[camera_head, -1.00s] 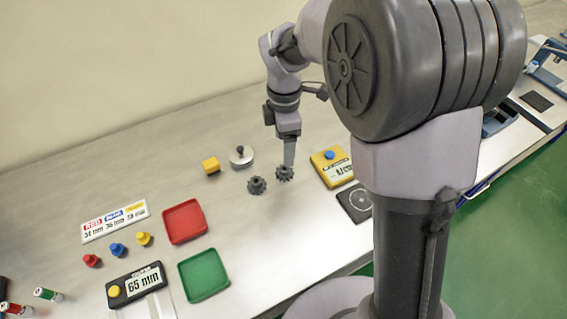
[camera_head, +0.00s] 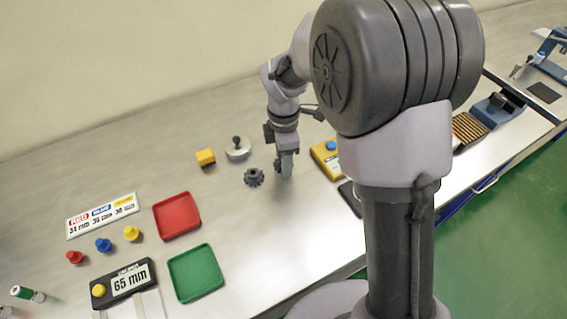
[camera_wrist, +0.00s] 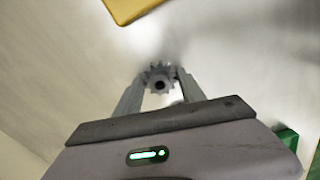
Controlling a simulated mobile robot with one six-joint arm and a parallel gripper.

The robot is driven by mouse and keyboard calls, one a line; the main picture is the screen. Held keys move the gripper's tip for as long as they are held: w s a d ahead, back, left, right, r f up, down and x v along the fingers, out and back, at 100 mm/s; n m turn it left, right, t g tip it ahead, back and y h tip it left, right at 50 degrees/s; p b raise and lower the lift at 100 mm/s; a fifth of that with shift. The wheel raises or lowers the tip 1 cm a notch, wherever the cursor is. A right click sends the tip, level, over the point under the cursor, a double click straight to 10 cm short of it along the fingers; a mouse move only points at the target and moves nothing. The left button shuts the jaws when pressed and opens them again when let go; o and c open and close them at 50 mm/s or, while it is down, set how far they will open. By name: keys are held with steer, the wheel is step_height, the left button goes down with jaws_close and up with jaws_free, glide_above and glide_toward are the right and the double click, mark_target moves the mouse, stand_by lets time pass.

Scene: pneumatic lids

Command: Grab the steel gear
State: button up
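A dark grey toothed gear (camera_wrist: 158,80) with a round hub lies between the tips of my gripper (camera_wrist: 161,78) in the wrist view. One finger is on each side, very close to its teeth; whether they touch or press on it does not show clearly. In the head view my gripper (camera_head: 286,167) points down at the table and hides this gear. A second, similar dark gear (camera_head: 254,177) stands on the table just left of my gripper. Which of the two is the steel gear cannot be told by colour.
A silver disc with a black knob (camera_head: 238,149) and a yellow block (camera_head: 205,157) stand behind left. A yellow device with a blue button (camera_head: 327,158) is close on the right. A red tray (camera_head: 177,216) and a green tray (camera_head: 195,273) lie front left.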

jaws_close()
